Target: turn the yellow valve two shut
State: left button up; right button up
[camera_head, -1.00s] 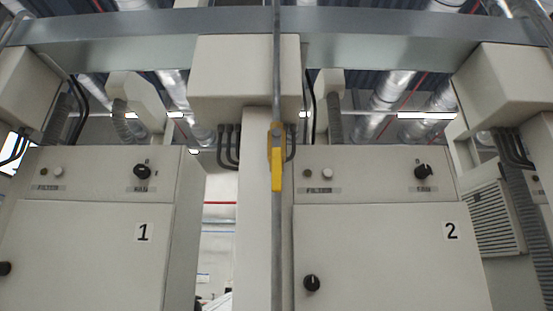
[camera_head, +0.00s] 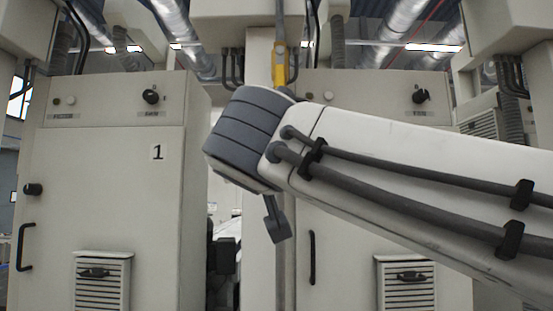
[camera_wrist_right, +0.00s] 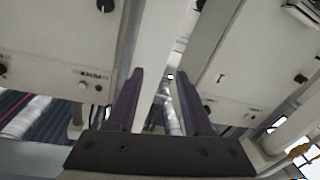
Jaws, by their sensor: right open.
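A yellow valve handle (camera_head: 280,67) hangs along a thin vertical pipe (camera_head: 281,20) in the head view, upright, by the near edge of the right cabinet. Its lower end is close above my right wrist in the picture. My right arm crosses from the right, and its grey wrist joint covers part of the pipe. My right gripper (camera_wrist_right: 157,82) is open in the right wrist view, with nothing between its two dark fingers. A small yellow part (camera_wrist_right: 301,151) shows at that view's lower right; I cannot tell if it is the same valve. My left gripper is out of view.
Cabinet 1 (camera_head: 110,190) stands at left with a black knob (camera_head: 32,189) and handle (camera_head: 25,247). The right cabinet (camera_head: 345,265) is partly hidden by my arm. A narrow gap separates them. Ducts run overhead.

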aim_at(280, 76)
jog(key=s+d+r+m+t+h, duration=0.1)
jog(key=s+d+r+m+t, duration=0.15)
jog(key=r, duration=0.45)
jog(key=s+d+r+m+t+h, duration=0.1)
jog(key=s+d+r+t, duration=0.15)
jog(key=r, duration=0.45)
jog(key=shift+g, duration=0.4)
jog(key=p+x, duration=0.2)
jog(key=x, duration=0.1)
jog(key=p+x, duration=0.5)
jog(key=x, duration=0.1)
jog(key=shift+w+a, duration=0.1)
jog(key=shift+a, duration=0.25)
jog(key=shift+w+r+p, duration=0.1)
jog(key=shift+w+p, duration=0.25)
jog(key=shift+w, duration=0.15)
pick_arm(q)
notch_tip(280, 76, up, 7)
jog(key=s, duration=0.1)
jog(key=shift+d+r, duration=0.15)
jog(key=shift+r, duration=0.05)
pick_arm(e)
grip_shut()
jog(key=shift+m, duration=0.25)
